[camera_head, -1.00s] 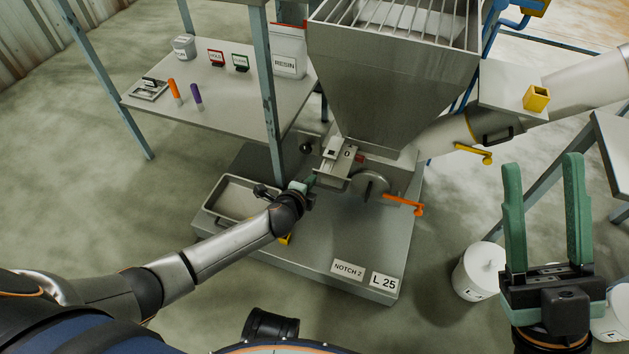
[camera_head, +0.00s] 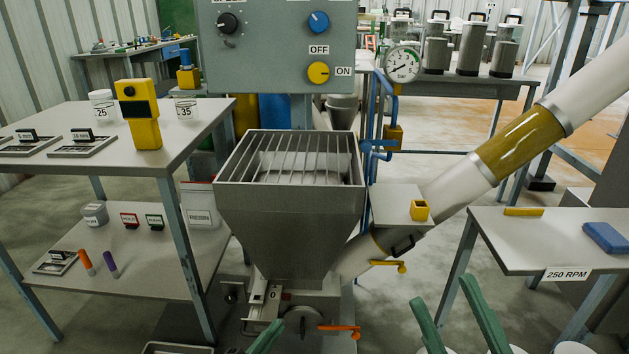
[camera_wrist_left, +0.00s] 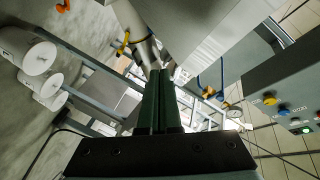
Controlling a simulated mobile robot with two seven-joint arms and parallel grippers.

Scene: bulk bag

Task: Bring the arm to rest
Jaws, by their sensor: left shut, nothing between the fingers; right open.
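My left gripper (camera_head: 266,338) shows only as a green fingertip at the bottom edge of the head view, in front of the hopper's base. In the left wrist view its two green fingers (camera_wrist_left: 160,82) lie together with nothing between them. My right gripper (camera_head: 443,291) is at the lower right of the head view, its green fingers apart and empty. The steel hopper (camera_head: 290,215) with a barred top stands in the middle. An orange-handled lever (camera_head: 340,329) is at its foot, close to the right of my left fingertip. Most of both arms is out of view.
A two-level table (camera_head: 60,170) stands at left. A control box (camera_head: 275,45) with knobs is behind the hopper. A sloping pipe (camera_head: 450,190) runs up right. A side table (camera_head: 520,250) holds a blue block. White buckets (camera_wrist_left: 30,52) stand on the floor.

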